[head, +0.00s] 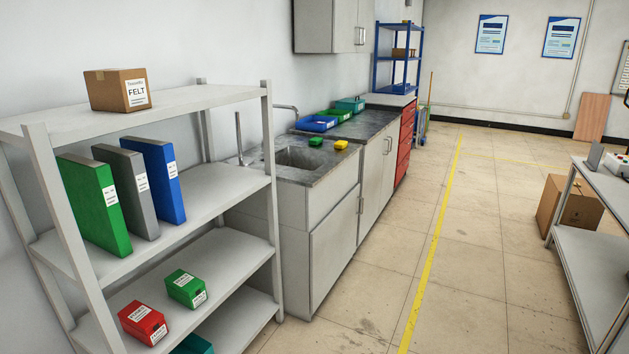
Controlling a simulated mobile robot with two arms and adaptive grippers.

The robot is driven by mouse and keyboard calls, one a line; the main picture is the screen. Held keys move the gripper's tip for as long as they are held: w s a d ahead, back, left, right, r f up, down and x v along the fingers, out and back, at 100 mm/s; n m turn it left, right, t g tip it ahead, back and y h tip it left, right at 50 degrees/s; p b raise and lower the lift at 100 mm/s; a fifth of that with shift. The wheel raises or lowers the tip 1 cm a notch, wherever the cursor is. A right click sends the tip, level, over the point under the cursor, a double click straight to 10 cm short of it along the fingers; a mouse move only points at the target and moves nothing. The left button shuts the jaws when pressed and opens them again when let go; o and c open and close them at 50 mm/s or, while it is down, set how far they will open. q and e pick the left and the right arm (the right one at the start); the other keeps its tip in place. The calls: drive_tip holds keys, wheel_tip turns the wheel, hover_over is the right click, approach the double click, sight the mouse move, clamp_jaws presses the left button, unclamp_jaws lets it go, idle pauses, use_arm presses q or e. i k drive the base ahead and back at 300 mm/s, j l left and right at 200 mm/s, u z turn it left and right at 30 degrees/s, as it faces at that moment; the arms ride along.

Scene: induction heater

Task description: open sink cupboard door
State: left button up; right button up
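The sink cupboard door (335,249) is a light grey panel under the sink (297,158), below a drawer-like front panel (336,193). It looks shut, flush with the cabinet. A small handle (361,205) shows near its far upper edge. The sink basin is set in a dark grey worktop with a tap (285,108) at its back. Neither of my grippers shows in the head view.
A grey shelf unit (262,175) with binders and small boxes stands at the near left, before the sink cabinet. Clear floor (480,230) with a yellow line runs along the cabinets. A cardboard box (575,205) and workbench (590,268) stand at right.

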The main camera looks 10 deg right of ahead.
sight(333, 242)
drive_tip(key=i+l+z, duration=0.6)
drive_tip(key=i, duration=0.3)
drive_tip(key=i+l+z, duration=0.3)
drive_tip(key=i, duration=0.15)
drive_tip(key=i+z, duration=0.35)
drive_tip(key=i+u, duration=0.15)
drive_tip(key=i, duration=0.35)
drive_tip(key=i+l+u, duration=0.15)
drive_tip(key=i, duration=0.4)
drive_tip(key=i+l+u, duration=0.1)
drive_tip(key=i, duration=0.4)
drive_tip(key=i+l+u, duration=0.15)
drive_tip(key=i, duration=0.4)
